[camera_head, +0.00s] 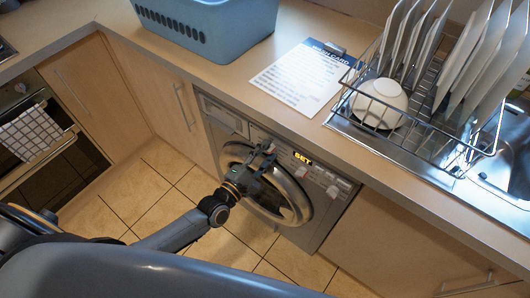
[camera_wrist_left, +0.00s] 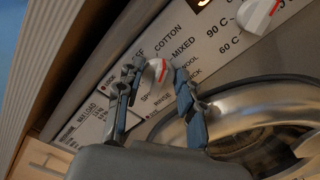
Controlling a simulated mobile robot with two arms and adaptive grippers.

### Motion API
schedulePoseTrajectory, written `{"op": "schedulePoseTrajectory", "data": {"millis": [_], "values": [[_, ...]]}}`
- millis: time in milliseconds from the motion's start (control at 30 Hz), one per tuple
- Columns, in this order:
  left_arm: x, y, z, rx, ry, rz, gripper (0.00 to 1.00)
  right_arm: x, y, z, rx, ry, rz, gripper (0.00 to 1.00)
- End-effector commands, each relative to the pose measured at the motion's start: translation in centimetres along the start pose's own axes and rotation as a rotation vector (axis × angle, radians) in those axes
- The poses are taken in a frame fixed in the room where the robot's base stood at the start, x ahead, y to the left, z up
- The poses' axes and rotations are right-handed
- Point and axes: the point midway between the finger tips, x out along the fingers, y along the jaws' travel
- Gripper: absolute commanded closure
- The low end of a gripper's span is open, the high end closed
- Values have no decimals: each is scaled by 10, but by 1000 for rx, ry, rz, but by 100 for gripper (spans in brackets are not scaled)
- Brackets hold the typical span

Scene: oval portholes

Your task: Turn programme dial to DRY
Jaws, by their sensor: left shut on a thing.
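The washing machine (camera_head: 232,150) stands under the worktop, with its control panel along the top. In the left wrist view the programme dial (camera_wrist_left: 155,73) is a white knob with a red mark. My left gripper (camera_head: 262,158) is at the panel. In the left wrist view its two fingers (camera_wrist_left: 157,78) are on either side of the programme dial, shut on it. Which label the mark points to is hard to tell. My right gripper is not in view.
Another white dial (camera_wrist_left: 258,14) with 90 C and 60 C labels sits farther right on the panel. The panel display (camera_head: 303,158) reads SET. On the worktop are a blue basket (camera_head: 235,35), a card (camera_head: 298,78) and a dish rack (camera_head: 440,140).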

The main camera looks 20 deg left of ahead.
Motion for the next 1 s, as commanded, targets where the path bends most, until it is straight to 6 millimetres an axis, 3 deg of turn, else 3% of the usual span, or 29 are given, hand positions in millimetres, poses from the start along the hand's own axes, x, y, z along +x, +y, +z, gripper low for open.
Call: {"op": "schedulePoseTrajectory", "data": {"millis": [1000], "values": [[0, -7, -3, 966, 0, -1, 94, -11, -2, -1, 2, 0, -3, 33]]}}
